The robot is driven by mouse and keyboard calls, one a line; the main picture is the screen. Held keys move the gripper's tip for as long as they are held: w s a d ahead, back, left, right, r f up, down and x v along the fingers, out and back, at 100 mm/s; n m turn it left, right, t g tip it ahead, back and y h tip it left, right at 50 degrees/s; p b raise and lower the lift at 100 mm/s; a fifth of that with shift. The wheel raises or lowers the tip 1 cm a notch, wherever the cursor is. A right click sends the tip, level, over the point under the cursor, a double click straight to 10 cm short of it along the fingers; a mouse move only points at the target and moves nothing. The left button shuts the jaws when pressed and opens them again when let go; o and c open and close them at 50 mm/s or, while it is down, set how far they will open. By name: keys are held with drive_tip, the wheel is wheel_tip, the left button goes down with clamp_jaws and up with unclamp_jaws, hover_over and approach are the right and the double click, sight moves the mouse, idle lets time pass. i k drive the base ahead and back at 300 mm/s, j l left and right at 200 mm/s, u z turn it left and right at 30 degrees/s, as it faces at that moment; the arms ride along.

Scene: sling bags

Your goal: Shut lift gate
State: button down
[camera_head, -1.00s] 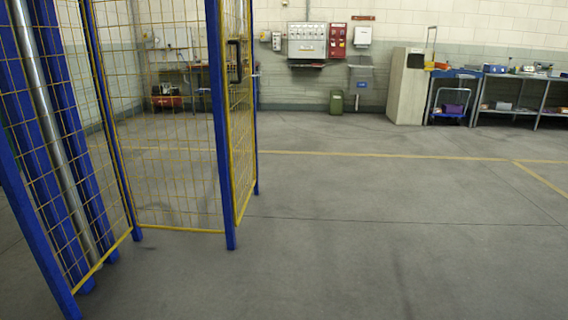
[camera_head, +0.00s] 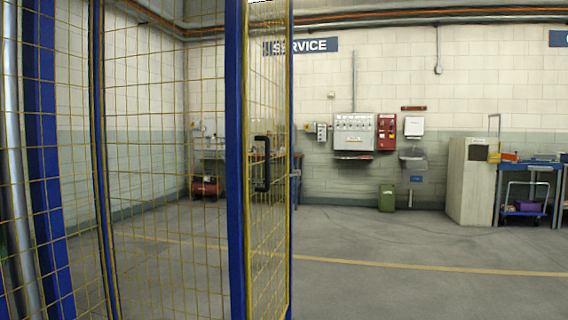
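The lift gate (camera_head: 268,200) is a yellow wire-mesh panel with a yellow frame, seen at a steep angle left of the picture's middle. A black handle (camera_head: 262,163) sits on it at mid height. It stands beside a blue post (camera_head: 236,180) of the mesh enclosure. It appears swung away from me, standing open, with its lower end cut off by the picture's bottom edge. My gripper is not in view.
Mesh panels (camera_head: 165,190), blue posts and a silver column (camera_head: 18,180) fill the left side. Open grey floor (camera_head: 420,290) lies to the right. Along the back wall are a green bin (camera_head: 387,198), a tall cabinet (camera_head: 470,180) and a blue trolley (camera_head: 522,212).

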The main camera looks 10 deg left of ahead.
sight(245, 123)
drive_tip(key=i, duration=1.5)
drive_tip(key=i+j+z, duration=0.1)
drive_tip(key=i+z, duration=0.15)
drive_tip(key=i, duration=0.3)
drive_tip(key=i+j+z, duration=0.3)
drive_tip(key=i, duration=0.25)
drive_tip(key=l, duration=0.1)
